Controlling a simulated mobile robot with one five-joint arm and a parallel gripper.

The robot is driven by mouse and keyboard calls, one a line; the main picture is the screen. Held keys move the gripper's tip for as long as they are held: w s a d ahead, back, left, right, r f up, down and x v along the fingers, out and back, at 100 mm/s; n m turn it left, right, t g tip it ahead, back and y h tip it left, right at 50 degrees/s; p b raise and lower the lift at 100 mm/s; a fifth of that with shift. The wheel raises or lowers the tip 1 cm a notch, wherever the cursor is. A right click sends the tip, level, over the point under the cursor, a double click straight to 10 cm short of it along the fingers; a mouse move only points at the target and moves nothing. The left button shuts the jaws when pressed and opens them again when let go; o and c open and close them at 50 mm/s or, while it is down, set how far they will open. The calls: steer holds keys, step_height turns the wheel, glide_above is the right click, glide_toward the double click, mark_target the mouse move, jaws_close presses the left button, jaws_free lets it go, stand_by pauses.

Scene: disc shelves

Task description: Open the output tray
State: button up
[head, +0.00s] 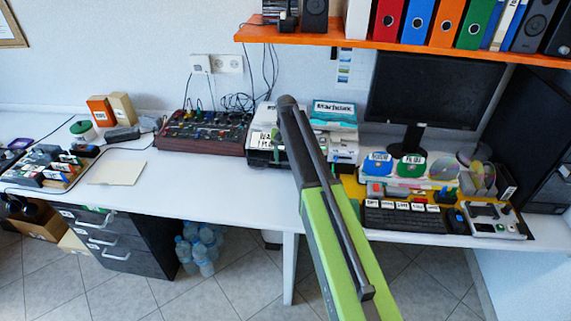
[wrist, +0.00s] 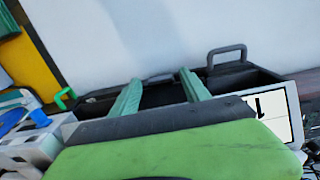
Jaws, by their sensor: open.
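My arm reaches up through the middle of the head view, its dark end in front of a white-and-dark machine (head: 259,156) with labels on its front. The arm hides part of the machine, and my gripper's fingers cannot be made out there. In the wrist view my gripper (wrist: 155,80) is open, its two green fingers spread with nothing between them. The fingers extend over a dark open-topped box (wrist: 240,79) with a grey handle (wrist: 226,51) and a white label panel (wrist: 277,110). I cannot tell which part is the output tray, or whether the fingers touch anything.
A dark red mixer-like box (head: 205,135) stands left of the machine. A monitor (head: 422,92), keyboard (head: 405,218) and yellow-backed rack with discs are at right. An orange shelf (head: 400,46) with binders hangs above. The white desk (head: 215,188) is clear in front of the mixer-like box.

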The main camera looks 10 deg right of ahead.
jaws_close()
stand_by(1.4)
